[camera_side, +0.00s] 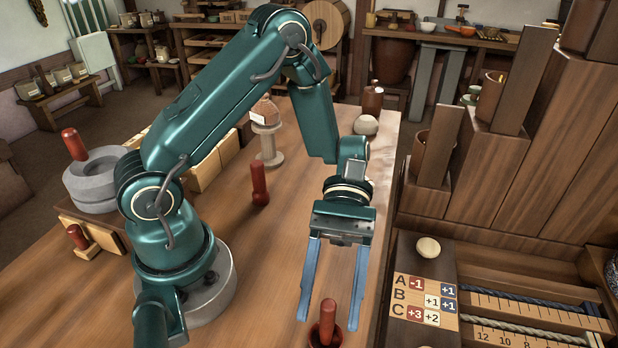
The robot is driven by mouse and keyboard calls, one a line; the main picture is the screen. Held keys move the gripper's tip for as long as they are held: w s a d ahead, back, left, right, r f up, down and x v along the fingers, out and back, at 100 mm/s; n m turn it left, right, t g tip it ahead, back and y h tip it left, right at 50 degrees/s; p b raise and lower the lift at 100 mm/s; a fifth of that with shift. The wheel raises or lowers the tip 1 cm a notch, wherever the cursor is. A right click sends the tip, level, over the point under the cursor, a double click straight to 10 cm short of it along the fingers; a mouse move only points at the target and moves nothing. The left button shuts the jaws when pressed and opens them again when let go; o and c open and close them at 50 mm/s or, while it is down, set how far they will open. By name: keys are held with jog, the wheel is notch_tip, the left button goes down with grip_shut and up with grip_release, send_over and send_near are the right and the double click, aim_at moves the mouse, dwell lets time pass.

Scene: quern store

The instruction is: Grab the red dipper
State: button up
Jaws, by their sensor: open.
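A red dipper (328,322) with an upright handle stands at the front edge of the picture; its lower end is dark and partly cut off. My gripper (329,308) is open, pointing down, with one blue finger on each side of the handle. I cannot tell whether the fingers touch it or how far down they reach. Another red handled piece (259,184) stands upright on the table further back. Two more red handles show at the left, one on the grey stone quern (100,178) and one lower (77,237).
A wooden table (290,240) has bare room around the middle. A pale stand (268,150) and a round stone (366,125) stand behind. At the right are a lettered board (425,300), a corded rack (540,310) and tall wooden steps (500,180).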

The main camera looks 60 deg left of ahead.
aim_at(327, 319)
jog(key=shift+x, duration=2.2)
grip_shut()
